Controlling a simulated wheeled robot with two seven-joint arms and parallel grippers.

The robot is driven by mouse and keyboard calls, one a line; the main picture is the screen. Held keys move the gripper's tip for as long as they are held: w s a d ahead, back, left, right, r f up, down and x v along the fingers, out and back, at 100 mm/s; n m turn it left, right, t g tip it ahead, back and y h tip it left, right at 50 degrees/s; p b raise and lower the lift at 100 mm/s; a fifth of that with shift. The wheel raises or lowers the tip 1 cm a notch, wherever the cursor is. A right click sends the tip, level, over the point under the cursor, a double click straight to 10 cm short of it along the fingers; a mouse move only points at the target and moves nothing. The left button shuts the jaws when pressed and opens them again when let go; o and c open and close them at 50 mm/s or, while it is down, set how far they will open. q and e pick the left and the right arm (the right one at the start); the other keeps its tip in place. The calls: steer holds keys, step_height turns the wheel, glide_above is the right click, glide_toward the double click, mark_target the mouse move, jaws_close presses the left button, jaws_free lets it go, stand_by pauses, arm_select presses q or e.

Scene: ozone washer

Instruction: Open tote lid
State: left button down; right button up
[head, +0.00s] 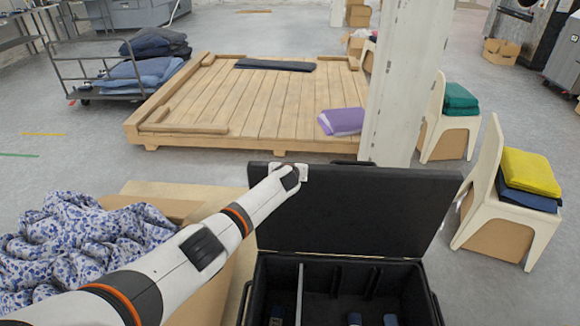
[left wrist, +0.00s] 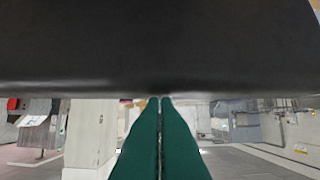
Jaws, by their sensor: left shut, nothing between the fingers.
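The black tote (head: 262,282) stands at the bottom centre of the head view, with its inside showing. Its black lid (head: 375,215) is raised and stands steeply up from the hinge side at the back. My left arm reaches in from the left to the lid's upper left part, and its fingers are hidden there in the head view. In the left wrist view my left gripper (left wrist: 160,100) has its two green fingers shut together, empty, with tips at the edge of the dark lid (left wrist: 160,45). I cannot tell whether they touch it. My right gripper is not in view.
Blue-capped items (head: 355,318) lie in the tote among dividers. Blue-patterned cloth (head: 80,245) is heaped at the left. A wooden platform (head: 260,105) and a white post (head: 410,80) stand behind the lid. Chairs with folded cloths (head: 530,172) are at the right; grey floor is free between.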

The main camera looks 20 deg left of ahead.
arm_select(q)
steer(key=shift+s+d+f, duration=0.1)
steer(key=shift+s+f, duration=0.05)
steer(key=shift+f, duration=0.05)
steer(key=r+p+v, duration=0.1)
steer(key=p+v, duration=0.1)
steer(key=v, duration=1)
steer(key=s+f+n+g+h+b, duration=0.15)
steer(key=s+f+n, duration=0.4)
steer(key=f, duration=0.65)
steer(key=s+f+n+g+b, duration=0.15)
steer(key=s+f+n, duration=0.25)
steer(key=s+f, duration=0.55)
steer(key=s+f+n+g+h, duration=0.1)
steer(key=s+f+n+g, duration=0.25)
steer(key=f, duration=1.15)
steer(key=s+d+f+n+g, duration=0.1)
steer(key=s+f+n, duration=0.4)
steer(key=s, duration=0.8)
steer(key=s+d+f+n+g+h+b, duration=0.1)
steer(key=s+f+n, duration=0.5)
steer(key=s, duration=0.8)
steer(key=s+d+f+n+g+b, duration=0.1)
steer(key=s+f+n, duration=0.5)
steer(key=s, duration=0.8)
step_height(320, 180, down, 2)
steer(key=shift+s+d+f+g, duration=0.1)
steer(key=shift+s+d+g, duration=0.2)
steer(key=shift+g, duration=0.55)
